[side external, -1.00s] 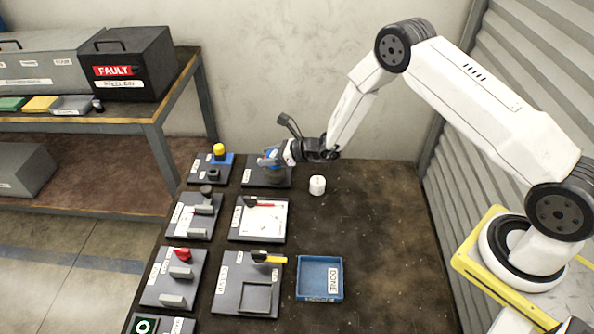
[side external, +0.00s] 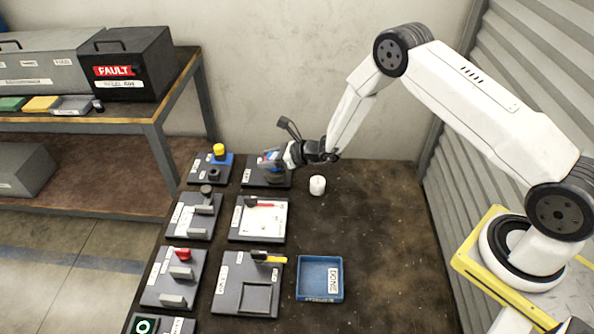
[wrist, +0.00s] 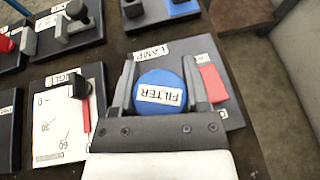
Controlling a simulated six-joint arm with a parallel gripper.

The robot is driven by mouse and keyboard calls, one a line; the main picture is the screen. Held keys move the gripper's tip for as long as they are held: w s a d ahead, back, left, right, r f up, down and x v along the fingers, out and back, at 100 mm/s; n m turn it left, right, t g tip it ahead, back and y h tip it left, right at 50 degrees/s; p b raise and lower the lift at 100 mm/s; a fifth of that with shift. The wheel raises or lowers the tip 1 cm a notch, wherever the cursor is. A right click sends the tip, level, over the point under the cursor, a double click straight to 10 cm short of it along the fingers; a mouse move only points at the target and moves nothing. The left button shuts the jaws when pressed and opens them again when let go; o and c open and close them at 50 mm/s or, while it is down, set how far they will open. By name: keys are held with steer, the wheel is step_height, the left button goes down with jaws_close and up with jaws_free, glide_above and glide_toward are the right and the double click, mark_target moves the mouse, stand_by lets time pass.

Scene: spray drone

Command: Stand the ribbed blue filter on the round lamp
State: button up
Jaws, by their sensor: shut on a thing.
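The blue filter (wrist: 160,92), with a white FILTER label on its top, sits between the two fingers of my gripper (wrist: 160,85) in the wrist view. My gripper (side external: 276,159) is shut on it over the dark plate labelled LAMP (wrist: 205,50). In the side view only a little blue of the filter (side external: 270,155) shows past the fingers. The round lamp is hidden under the filter and gripper in the wrist view. Whether the filter touches it I cannot tell.
A small white cylinder (side external: 317,185) stands on the bench right of the lamp plate. A plate with a yellow-topped knob (side external: 219,150) is to the left. The white angle-marked plate (side external: 262,218) and a blue DONE tray (side external: 319,262) lie nearer. The bench's right side is clear.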

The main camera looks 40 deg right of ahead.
steer(key=shift+f, duration=0.35)
steer(key=o, duration=1.3)
steer(key=shift+o, duration=0.2)
steer(key=shift+s, duration=0.1)
steer(key=v, duration=0.7)
steer(key=shift+s+d, duration=0.2)
steer(key=shift+d, duration=0.05)
